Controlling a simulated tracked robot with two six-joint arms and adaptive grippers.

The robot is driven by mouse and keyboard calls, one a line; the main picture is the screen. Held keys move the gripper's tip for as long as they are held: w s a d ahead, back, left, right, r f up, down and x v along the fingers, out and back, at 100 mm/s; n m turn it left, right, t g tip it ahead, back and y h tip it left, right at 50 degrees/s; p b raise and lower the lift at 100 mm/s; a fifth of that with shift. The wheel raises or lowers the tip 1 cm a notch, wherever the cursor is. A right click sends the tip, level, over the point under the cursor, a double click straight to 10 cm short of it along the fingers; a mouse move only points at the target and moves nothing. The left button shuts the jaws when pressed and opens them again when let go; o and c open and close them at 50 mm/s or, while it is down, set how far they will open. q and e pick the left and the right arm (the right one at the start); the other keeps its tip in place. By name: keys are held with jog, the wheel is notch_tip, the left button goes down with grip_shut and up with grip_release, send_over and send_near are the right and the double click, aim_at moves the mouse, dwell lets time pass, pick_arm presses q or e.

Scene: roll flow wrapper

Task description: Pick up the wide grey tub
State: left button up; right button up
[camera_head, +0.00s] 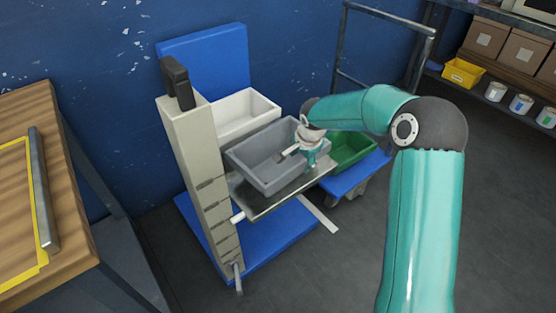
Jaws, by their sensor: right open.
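The wide grey tub (252,150) sits tilted in the picture on a metal shelf plate beside a beige column. My right gripper (284,156) is over the tub's right part, its fingers at or inside the open top. The jaws are open and small in view. I cannot tell whether a finger touches the tub. My right wrist hides part of the tub's right rim. My left gripper does not show.
A white tub (243,112) stands behind the grey one and a green tub (352,148) to its right, on a blue cart. The beige column (196,170) rises close on the left. A wooden table (75,195) is at far left. Shelves with boxes (487,40) stand at upper right.

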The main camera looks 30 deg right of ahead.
aim_at(298, 169)
jog(key=x, duration=0.4)
jog(key=shift+w+f, duration=0.1)
jog(key=shift+f, duration=0.2)
jog(key=shift+w+d+x, duration=0.1)
jog(key=shift+d+x, duration=0.05)
jog(key=shift+x, duration=1.2)
jog(key=shift+w+d+x, duration=0.1)
jog(key=shift+d+x, duration=0.05)
jog(key=shift+x, duration=1.15)
jog(key=shift+r, duration=0.1)
jog(key=shift+c, duration=0.2)
grip_shut()
jog(key=shift+r, duration=0.1)
